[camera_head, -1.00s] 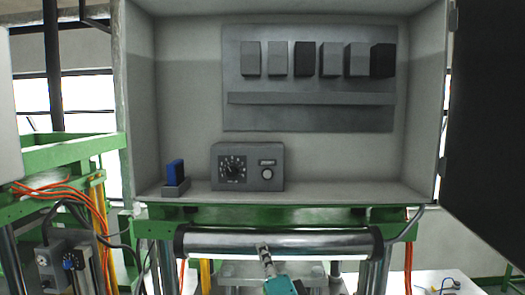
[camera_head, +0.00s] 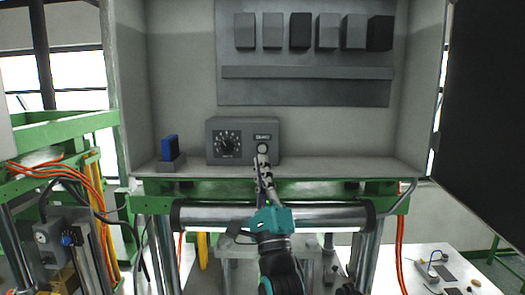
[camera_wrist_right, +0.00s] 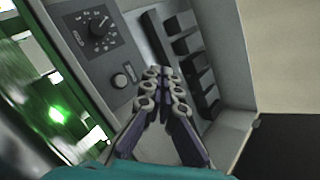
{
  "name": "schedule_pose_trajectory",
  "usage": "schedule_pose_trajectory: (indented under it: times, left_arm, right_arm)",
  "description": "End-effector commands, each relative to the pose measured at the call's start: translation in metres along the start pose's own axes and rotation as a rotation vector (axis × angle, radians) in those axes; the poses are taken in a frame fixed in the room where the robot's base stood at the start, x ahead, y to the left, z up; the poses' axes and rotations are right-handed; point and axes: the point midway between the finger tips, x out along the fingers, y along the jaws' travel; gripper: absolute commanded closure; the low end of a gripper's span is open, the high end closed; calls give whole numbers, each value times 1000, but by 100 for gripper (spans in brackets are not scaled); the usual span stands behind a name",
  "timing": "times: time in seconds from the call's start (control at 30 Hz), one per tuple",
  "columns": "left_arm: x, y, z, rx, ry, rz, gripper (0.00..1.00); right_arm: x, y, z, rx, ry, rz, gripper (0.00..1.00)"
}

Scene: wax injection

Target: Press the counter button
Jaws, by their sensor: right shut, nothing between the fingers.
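The grey control box (camera_head: 214,150) stands on the cabinet floor. A round dial (camera_head: 227,145) is on its left half. On its right half, a small display (camera_head: 264,137) sits above the pale round counter button (camera_head: 262,149). My right gripper (camera_head: 262,160) is shut and empty, its fingertips just below the button in the head view. In the right wrist view the closed fingertips (camera_wrist_right: 158,73) appear to the right of the button (camera_wrist_right: 119,80), with the dial (camera_wrist_right: 98,28) farther up. I cannot tell whether they touch the box. My left gripper is not in view.
A blue block on a grey stand (camera_head: 170,150) is left of the box. A panel with several grey blocks (camera_head: 305,88) is on the cabinet's back wall. A metal roller (camera_head: 330,215) lies below the cabinet's front edge. A dark door (camera_head: 490,120) stands open at right.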

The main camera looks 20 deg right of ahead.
Motion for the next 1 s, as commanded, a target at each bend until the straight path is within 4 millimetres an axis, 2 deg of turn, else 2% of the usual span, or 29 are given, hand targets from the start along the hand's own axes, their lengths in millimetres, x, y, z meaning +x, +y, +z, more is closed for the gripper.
schedule_pose_trajectory:
  times: [0.6,1.0]
  left_arm:
    - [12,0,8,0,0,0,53]
    - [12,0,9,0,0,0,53]
  right_arm:
    - [52,38,-39,-2,1,1,100]
    - [58,43,-43,-1,0,1,100]
